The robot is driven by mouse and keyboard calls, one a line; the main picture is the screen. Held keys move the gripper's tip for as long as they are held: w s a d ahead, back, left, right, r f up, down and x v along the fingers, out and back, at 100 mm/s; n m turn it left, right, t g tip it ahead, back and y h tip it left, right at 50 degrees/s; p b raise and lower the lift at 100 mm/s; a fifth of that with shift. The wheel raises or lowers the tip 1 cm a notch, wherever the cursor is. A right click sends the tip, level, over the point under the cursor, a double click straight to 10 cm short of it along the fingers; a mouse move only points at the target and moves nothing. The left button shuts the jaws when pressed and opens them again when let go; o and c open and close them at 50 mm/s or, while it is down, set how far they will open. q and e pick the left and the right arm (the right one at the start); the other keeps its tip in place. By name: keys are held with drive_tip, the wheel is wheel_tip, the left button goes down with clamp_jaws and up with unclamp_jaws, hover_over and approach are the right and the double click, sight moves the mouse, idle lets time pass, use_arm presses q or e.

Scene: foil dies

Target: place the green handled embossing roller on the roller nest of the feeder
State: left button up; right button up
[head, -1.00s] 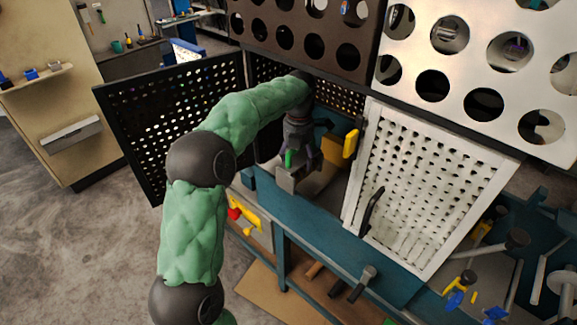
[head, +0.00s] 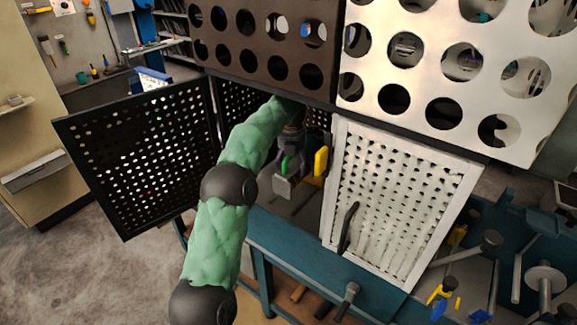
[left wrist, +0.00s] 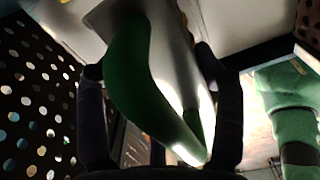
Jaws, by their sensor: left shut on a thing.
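The green handled embossing roller shows as a green handle (head: 285,164) with a grey block-like body (head: 284,188) in the head view. My left gripper (head: 289,165) is shut on it and holds it inside the open perforated enclosure, above the teal bench. In the left wrist view the curved green handle (left wrist: 134,75) runs between the two dark fingers of my left gripper (left wrist: 160,115), with a smooth grey body behind it. A yellow block (head: 321,162) is just right of the gripper. I cannot make out the roller nest. My right gripper is not in view.
A black perforated door (head: 140,155) stands open at left. A white perforated door (head: 395,205) with a black handle stands at right. Brown and white panels with round holes hang above. Tools lie on the teal bench (head: 300,255) at lower right.

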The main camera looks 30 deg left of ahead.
use_arm(q)
drive_tip(key=shift+w+f+b, duration=0.1)
drive_tip(key=shift+f+b, duration=1.35)
drive_tip(key=shift+f, duration=1.2)
drive_tip(key=shift+w+f, duration=0.1)
drive_tip(key=o, duration=1.7)
drive_tip(key=shift+f, duration=0.15)
drive_tip(key=shift+r+p, duration=1.75)
drive_tip(key=shift+r, duration=2.1)
